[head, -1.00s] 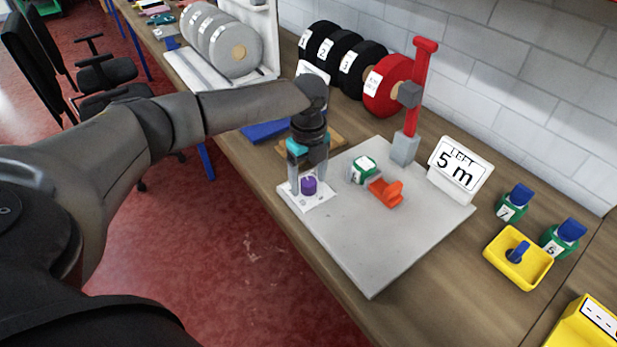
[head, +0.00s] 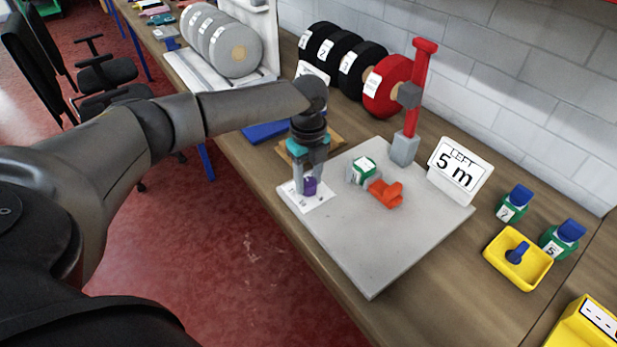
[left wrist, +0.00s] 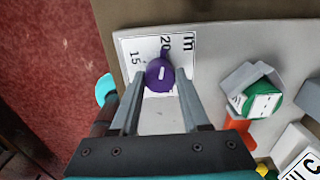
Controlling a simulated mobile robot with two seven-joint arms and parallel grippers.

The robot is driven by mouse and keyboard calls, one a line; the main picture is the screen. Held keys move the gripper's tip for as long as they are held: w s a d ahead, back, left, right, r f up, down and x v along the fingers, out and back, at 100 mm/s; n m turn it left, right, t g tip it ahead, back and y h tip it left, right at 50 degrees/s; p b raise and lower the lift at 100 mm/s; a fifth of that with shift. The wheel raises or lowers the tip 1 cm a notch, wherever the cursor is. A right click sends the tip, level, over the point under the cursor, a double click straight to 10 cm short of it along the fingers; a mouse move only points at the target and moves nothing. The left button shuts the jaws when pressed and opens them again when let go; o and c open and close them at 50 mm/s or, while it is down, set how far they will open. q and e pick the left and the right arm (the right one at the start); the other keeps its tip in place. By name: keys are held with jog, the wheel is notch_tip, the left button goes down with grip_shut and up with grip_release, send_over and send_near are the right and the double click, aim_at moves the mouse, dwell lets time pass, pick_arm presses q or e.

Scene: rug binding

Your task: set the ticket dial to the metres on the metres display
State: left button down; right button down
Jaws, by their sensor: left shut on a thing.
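The purple ticket dial (head: 310,186) stands on a white scale card (head: 321,200) at the near left corner of the grey board. My left gripper (head: 307,189) points down over it and is shut on the dial. In the left wrist view the dial (left wrist: 159,74) sits between the fingertips, with a pale pointer line on its top. The card there (left wrist: 131,45) shows 15, 20 and an "m"; the other marks are hidden. The metres display (head: 459,168) reads "5 m". My right gripper is not in view.
On the grey board (head: 370,255) are a green-and-white roll in a grey holder (head: 363,171), an orange part (head: 385,193) and a red post (head: 414,90). A yellow tray (head: 518,260) and green bottles with blue tops (head: 513,203) stand at the right.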

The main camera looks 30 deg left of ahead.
pick_arm(q)
jog(key=shift+r+n+p, duration=0.15)
jog(key=shift+n+p, duration=0.15)
jog(key=shift+p, duration=0.2)
jog(key=n+p, duration=0.6)
jog(key=p, duration=0.2)
jog(key=n+p, duration=0.3)
jog(key=n, duration=0.3)
jog(key=shift+p, duration=0.4)
jog(key=n+p, duration=0.2)
jog(key=n, duration=0.3)
jog(key=shift+p, duration=0.35)
jog(key=n+p, duration=0.1)
jog(key=n, duration=0.4)
jog(key=shift+n+p, duration=0.4)
jog(key=n+p, duration=0.1)
jog(key=n, duration=1.1)
jog(key=shift+n+p, duration=0.4)
jog(key=n, duration=0.5)
jog(key=shift+n, duration=0.3)
